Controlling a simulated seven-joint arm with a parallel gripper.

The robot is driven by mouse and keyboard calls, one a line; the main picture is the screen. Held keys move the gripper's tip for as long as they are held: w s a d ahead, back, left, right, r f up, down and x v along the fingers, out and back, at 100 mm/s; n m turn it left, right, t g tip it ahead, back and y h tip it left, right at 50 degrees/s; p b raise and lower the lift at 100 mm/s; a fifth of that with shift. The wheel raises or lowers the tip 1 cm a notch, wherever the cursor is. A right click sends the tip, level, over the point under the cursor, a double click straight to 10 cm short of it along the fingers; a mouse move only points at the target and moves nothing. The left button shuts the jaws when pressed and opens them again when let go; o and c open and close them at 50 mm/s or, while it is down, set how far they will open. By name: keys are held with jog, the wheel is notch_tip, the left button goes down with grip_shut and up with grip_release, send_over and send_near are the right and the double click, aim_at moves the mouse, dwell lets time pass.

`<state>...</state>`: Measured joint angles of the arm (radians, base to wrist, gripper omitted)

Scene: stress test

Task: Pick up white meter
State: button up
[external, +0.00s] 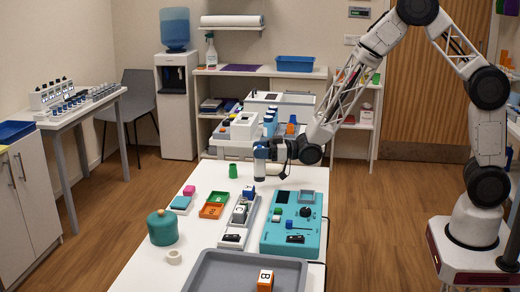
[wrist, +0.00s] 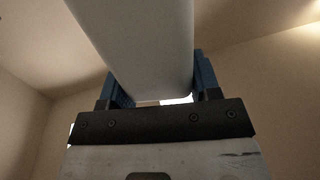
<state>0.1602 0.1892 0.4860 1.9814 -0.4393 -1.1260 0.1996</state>
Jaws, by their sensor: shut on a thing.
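My gripper (external: 263,152) is above the far part of the white table, at the end of my arm. In the wrist view its blue fingers (wrist: 160,92) are shut on a smooth, pale grey-white object (wrist: 145,40) with a rounded end. The object fills the space between the fingers and reaches to the top of the picture. No dial or markings show on its visible face, so I cannot tell for sure that it is the white meter.
On the white table (external: 205,180) stand a green cup (external: 233,171), a teal pot (external: 162,228), a teal panel (external: 291,240), an orange tray (external: 213,205) and a grey tray (external: 207,275) with an orange block (external: 265,281). A loaded white cart (external: 235,150) stands behind the table.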

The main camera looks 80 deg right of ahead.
jog(key=a+r+v, duration=0.1)
jog(key=a+v, duration=0.1)
jog(key=v, duration=0.9)
jog(key=shift+s+a, duration=0.65)
